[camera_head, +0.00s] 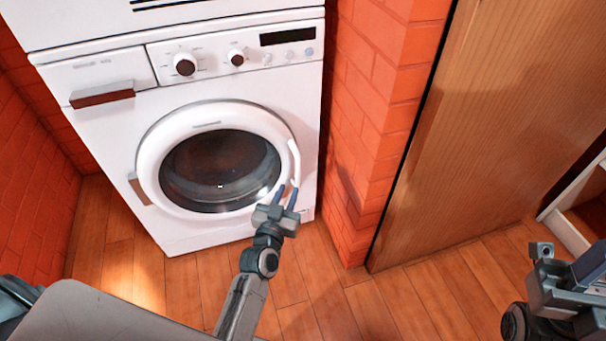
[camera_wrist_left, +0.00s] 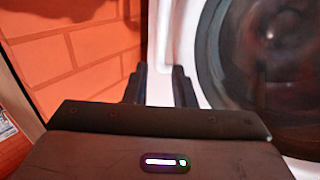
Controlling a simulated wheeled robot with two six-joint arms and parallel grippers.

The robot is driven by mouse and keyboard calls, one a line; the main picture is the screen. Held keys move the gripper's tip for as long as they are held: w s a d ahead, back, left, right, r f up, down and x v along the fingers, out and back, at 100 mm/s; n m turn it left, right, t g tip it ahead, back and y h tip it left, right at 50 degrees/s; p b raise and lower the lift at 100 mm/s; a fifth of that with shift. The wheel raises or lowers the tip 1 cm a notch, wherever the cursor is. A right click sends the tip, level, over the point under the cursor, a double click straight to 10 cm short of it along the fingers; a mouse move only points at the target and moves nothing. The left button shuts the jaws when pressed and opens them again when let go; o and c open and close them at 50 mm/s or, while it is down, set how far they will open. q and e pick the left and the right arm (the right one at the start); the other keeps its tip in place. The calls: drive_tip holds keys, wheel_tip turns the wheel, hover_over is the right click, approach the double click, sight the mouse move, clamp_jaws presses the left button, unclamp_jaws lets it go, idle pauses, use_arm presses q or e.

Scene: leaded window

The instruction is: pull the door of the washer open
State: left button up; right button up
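The white washer (camera_head: 92,130) stands against the brick wall, its front facing me. Its round door (camera_head: 155,150), a white ring around dark glass, looks closed and also shows in the left wrist view (camera_wrist_left: 206,60). A white curved handle (camera_head: 295,160) is on the door's right side, and a brownish hinge-like piece (camera_head: 138,190) is on its left. My left gripper (camera_head: 286,190) is open at the handle's lower end, its two dark fingers apart; they also show in the left wrist view (camera_wrist_left: 160,85). I cannot tell whether they touch the handle. My right gripper (camera_head: 541,252) is at the right edge, away from the washer.
An orange brick pillar (camera_head: 375,110) stands close to the washer's right side. A wooden panel (camera_head: 490,130) is right of it, then a pale shelf unit (camera_head: 570,230). The wood floor (camera_head: 190,290) in front of the washer is clear apart from my own parts.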

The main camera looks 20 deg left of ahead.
sight(297, 169)
use_arm(q)
drive_tip(key=w+p, duration=0.2)
drive_tip(key=w, duration=0.8)
drive_tip(key=shift+w+p, duration=0.2)
drive_tip(key=shift+p, duration=0.1)
drive_tip(key=shift+a, duration=0.1)
clamp_jaws()
